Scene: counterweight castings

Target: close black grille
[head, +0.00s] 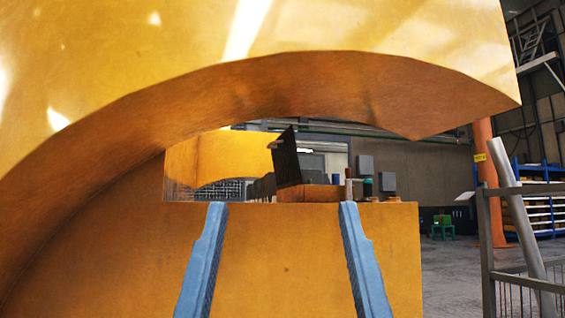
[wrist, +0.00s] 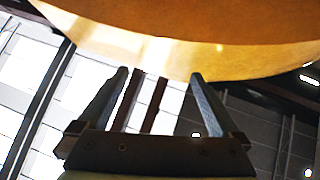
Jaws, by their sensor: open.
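The black grille (head: 287,158) is a dark, flat panel in the middle of the head view. It stands raised and slightly tilted at the left side of a low orange-brown box (head: 309,193). A small light handle-like piece sticks out from its upper left. My gripper (head: 283,204) shows as two blue fingers, spread apart and empty, in front of the grille and lower in the picture. In the wrist view my gripper (wrist: 159,73) is also open with nothing between the fingers. The grille does not show there.
A large yellow casting (head: 330,95) arches overhead and down the left side; it also fills the top of the wrist view (wrist: 190,45). A yellow block (head: 285,260) lies under the box. Several small bottles (head: 367,187) stand right of the grille. A metal railing (head: 487,250) is at right.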

